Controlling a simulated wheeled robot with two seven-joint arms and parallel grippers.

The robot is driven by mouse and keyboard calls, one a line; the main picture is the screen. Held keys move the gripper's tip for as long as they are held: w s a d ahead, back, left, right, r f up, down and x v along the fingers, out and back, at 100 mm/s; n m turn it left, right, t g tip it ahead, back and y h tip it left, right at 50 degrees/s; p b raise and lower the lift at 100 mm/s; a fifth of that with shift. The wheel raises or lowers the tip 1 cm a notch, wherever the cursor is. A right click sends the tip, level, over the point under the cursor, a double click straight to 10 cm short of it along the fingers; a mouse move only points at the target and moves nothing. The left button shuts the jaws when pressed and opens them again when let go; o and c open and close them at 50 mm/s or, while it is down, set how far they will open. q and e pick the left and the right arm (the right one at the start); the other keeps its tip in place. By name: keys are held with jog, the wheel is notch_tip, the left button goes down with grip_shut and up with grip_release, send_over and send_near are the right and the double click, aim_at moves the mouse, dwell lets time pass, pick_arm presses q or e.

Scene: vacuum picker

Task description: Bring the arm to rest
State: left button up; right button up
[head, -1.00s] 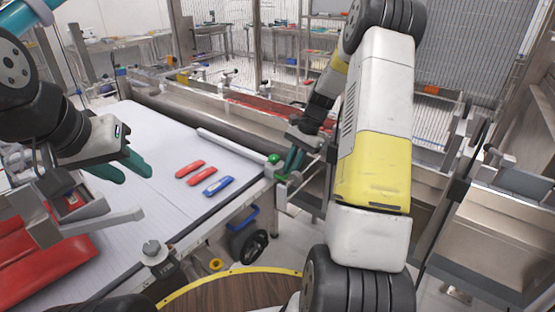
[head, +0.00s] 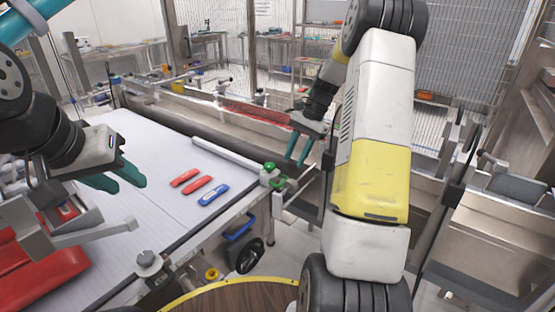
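My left gripper (head: 118,178) shows at the left, above the white table surface (head: 150,215). Its two green fingers are apart with nothing between them. My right gripper (head: 298,148) is near the centre, past the table's right edge. Its two green fingers point down with a gap between them, and nothing shows in the gap. My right arm (head: 375,130) is bent and fills much of the right half of the view.
Two red packets (head: 197,185) and a blue packet (head: 213,195) lie on the table. A large red item (head: 45,280) is at the lower left. A green knob (head: 269,167) stands at the table's right corner. A metal rail and trough (head: 255,112) run behind.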

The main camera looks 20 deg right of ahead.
jog(key=shift+d+r, duration=0.2)
jog(key=shift+r, duration=0.3)
jog(key=s+a+r+n+t+h, duration=0.25)
jog(key=s+a+r+n, duration=0.45)
jog(key=s+r, duration=0.55)
jog(key=s+a+r+n+t, duration=0.1)
jog(key=s+a+n+t, duration=0.1)
jog(key=s, duration=0.4)
jog(key=s+a+r+n+t, duration=0.2)
jog(key=s+a+t, duration=0.1)
jog(key=s, duration=0.3)
jog(key=shift+s, duration=0.3)
